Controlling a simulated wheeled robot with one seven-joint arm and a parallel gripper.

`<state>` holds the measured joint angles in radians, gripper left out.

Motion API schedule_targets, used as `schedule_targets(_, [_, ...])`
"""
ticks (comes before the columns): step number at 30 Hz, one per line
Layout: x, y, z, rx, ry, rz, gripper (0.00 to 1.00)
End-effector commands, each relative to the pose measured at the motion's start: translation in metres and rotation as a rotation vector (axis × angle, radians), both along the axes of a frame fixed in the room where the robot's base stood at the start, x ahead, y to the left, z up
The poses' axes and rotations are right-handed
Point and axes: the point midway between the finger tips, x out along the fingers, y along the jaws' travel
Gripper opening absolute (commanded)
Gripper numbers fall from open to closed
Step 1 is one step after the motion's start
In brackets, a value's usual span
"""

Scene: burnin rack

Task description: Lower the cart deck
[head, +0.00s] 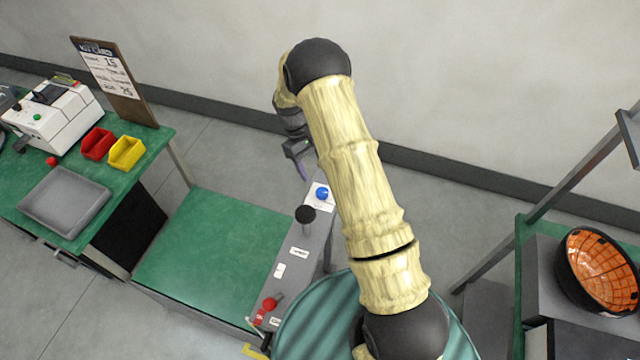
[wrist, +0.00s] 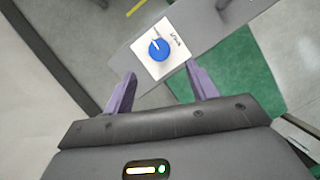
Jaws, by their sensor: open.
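The cart deck (head: 205,255) is a flat green surface in the head view, left of my arm. Its grey control panel (head: 288,268) runs along the deck's right side. On the panel are a blue knob (head: 322,193) on a white plate, a black ball-topped lever (head: 305,214) and a red knob (head: 269,304). My gripper (head: 302,165) is above the panel's far end, near the blue knob. In the wrist view the blue knob (wrist: 159,49) lies ahead of my open, empty gripper (wrist: 160,88), beyond the purple fingertips and apart from them. The deck's underside is hidden.
A green bench (head: 150,150) at left holds a white machine (head: 60,115), red bin (head: 97,143), yellow bin (head: 126,152), grey tray (head: 64,202) and a clipboard (head: 108,80). A rack with an orange-lined black bowl (head: 598,268) stands at right. The wall is behind.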

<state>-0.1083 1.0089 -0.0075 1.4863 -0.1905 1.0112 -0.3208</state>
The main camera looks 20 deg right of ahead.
Motion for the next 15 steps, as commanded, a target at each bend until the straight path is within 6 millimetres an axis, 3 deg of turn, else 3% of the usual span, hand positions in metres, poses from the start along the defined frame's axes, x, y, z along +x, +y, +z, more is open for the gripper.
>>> schedule_targets(15, [-0.027,-0.017,-0.073,-0.001,0.003,-0.001,0.57])
